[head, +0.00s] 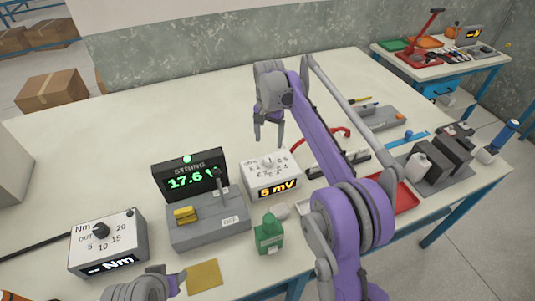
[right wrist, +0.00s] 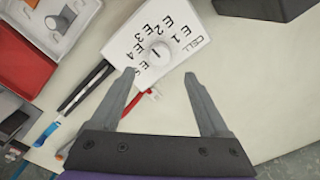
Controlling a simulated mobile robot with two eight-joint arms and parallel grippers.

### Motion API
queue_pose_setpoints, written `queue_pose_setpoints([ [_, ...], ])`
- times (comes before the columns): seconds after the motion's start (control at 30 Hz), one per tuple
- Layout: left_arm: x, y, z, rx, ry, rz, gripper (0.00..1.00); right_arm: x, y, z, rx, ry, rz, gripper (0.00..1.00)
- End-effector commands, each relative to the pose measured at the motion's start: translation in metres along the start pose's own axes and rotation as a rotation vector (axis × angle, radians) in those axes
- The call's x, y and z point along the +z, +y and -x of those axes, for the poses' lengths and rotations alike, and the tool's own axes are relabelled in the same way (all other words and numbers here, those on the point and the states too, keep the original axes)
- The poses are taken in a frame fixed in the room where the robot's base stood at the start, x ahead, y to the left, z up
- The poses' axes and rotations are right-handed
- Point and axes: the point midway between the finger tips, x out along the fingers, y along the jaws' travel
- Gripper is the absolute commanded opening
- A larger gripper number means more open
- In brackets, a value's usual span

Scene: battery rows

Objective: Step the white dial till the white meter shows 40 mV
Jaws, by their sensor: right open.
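My right gripper (head: 269,138) is open and empty above and behind the dial. In the right wrist view its fingertips (right wrist: 160,73) are spread, with the dial just beyond the gap. My left gripper (head: 178,282) is partly visible at the bottom.
A black STRING display (head: 189,178) reads about 17.6 V on a grey fixture (head: 208,230) left of the meter. A grey Nm box (head: 107,246) stands farther left.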

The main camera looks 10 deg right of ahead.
Motion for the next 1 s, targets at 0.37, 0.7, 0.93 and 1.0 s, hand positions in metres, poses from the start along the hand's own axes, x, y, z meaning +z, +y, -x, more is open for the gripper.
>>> queue_pose_setpoints([
  [0.37, 0.006, 0.000, -0.006, 0.000, -0.005, 0.000, 0.50, 0.000, 0.000, -0.070, 0.000, 0.001, 0.001, 0.79],
  [0.7, 0.007, 0.000, -0.007, 0.000, -0.006, 0.000, 0.50, 0.000, 0.000, -0.089, -0.001, 0.001, 0.001, 0.79],
  [0.93, 0.007, 0.000, -0.007, 0.000, -0.006, 0.000, 0.50, 0.000, 0.000, -0.088, -0.001, 0.001, 0.001, 0.69],
  [1.0, 0.007, 0.000, -0.007, 0.000, -0.006, 0.000, 0.50, 0.000, 0.000, -0.088, -0.001, 0.001, 0.001, 0.56],
])
